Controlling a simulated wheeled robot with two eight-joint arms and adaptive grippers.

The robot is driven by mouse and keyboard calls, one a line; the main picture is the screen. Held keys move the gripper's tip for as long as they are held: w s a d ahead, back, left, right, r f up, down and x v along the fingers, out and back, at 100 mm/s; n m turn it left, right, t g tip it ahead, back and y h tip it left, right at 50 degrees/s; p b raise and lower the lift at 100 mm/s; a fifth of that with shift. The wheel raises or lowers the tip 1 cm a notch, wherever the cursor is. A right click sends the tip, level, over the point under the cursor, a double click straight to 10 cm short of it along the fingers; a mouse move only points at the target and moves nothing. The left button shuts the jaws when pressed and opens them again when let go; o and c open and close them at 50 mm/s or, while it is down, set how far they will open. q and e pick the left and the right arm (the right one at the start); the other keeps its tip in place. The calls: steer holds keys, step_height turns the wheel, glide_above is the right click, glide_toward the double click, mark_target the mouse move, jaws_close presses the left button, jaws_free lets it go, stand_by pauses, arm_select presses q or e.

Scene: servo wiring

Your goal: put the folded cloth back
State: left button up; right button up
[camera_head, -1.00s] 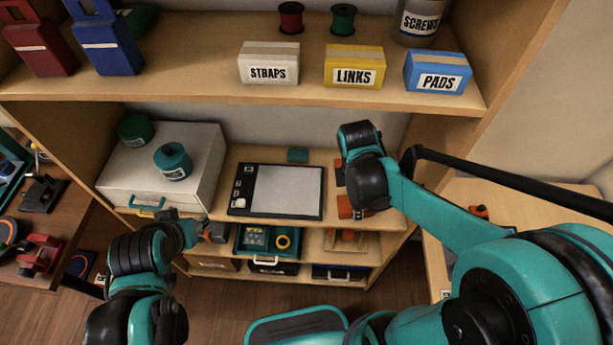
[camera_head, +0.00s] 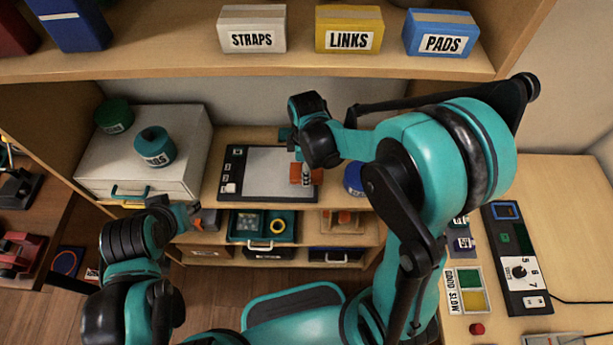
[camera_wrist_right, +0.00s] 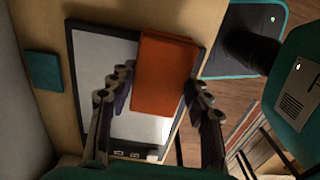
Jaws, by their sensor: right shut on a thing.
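The orange folded cloth (camera_wrist_right: 165,75), a thick rectangular block, sits between the fingers of my right gripper (camera_wrist_right: 158,88), which is shut on it. In the head view the cloth (camera_head: 297,172) shows beside my right gripper (camera_head: 306,178), over the right part of the black-framed grey board (camera_head: 262,170). The wrist view cannot settle whether the cloth touches the board. A flat teal square (camera_wrist_right: 44,71) lies on the shelf beyond the board; the arm partly hides it in the head view. My left gripper (camera_head: 192,217) is low at the left, in front of the shelves; its fingers are unclear.
A white drawer box (camera_head: 150,165) with two round containers stands left of the board. A blue round container (camera_head: 353,179) is right of it, partly behind my right arm. The upper shelf (camera_head: 290,65) overhangs with labelled boxes. A teal tray (camera_head: 262,226) sits below.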

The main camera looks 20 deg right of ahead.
steer(key=shift+f+b, duration=0.55)
steer(key=shift+f, duration=1)
steer(key=shift+c, duration=0.4)
steer(key=shift+f, duration=0.15)
steer(key=o, duration=1.1)
